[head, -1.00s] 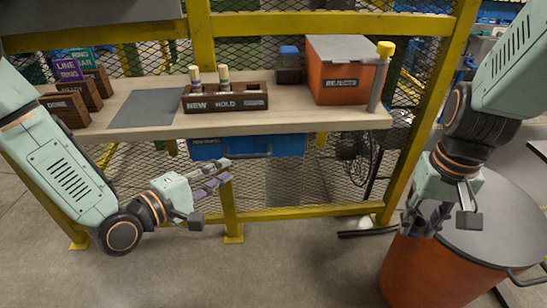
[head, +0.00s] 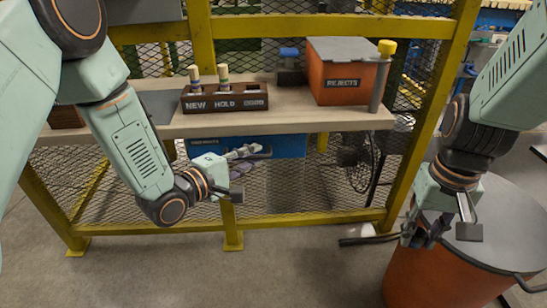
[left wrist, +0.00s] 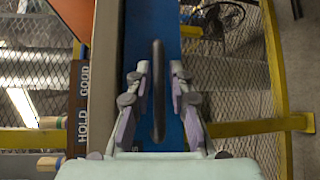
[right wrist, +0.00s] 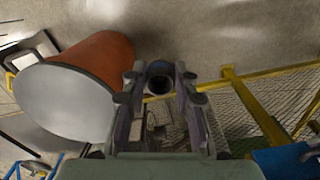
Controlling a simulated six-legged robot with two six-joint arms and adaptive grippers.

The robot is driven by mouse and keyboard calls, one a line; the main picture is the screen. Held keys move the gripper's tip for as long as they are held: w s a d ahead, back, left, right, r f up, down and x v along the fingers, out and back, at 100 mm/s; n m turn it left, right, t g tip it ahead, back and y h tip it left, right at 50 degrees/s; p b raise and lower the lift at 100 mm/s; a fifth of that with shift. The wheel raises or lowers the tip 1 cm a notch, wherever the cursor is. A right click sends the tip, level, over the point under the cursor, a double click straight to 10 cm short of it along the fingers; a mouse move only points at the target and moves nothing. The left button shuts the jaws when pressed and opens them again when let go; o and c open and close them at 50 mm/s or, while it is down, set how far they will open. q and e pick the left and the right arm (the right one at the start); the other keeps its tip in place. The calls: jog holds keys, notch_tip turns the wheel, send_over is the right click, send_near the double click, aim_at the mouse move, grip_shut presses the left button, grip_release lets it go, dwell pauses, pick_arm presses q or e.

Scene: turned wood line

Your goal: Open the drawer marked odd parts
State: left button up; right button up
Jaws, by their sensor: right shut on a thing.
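The blue drawer (head: 285,146) hangs under the bench top and looks shut. The lettering on its front is too small to read. In the left wrist view the drawer front (left wrist: 192,80) lies behind its black bar handle (left wrist: 158,90). My left gripper (head: 245,160) is in front of the drawer. In the left wrist view its open fingers (left wrist: 158,85) stand on either side of the handle, with a gap on both sides. My right gripper (head: 418,238) is beside the orange drum, shut on a small dark round thing (right wrist: 158,82), whose kind I cannot tell.
The bench top (head: 290,121) carries a rack (head: 225,104) with two upright pegs, an orange rejects box (head: 338,87) and a yellow-capped post (head: 386,47). Yellow frame posts (head: 232,210) and mesh surround the drawer. The orange drum (head: 420,280) stands at right.

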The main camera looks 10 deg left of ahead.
pick_arm(q)
jog(key=shift+c, duration=0.4)
grip_shut()
jog(key=shift+r, duration=0.1)
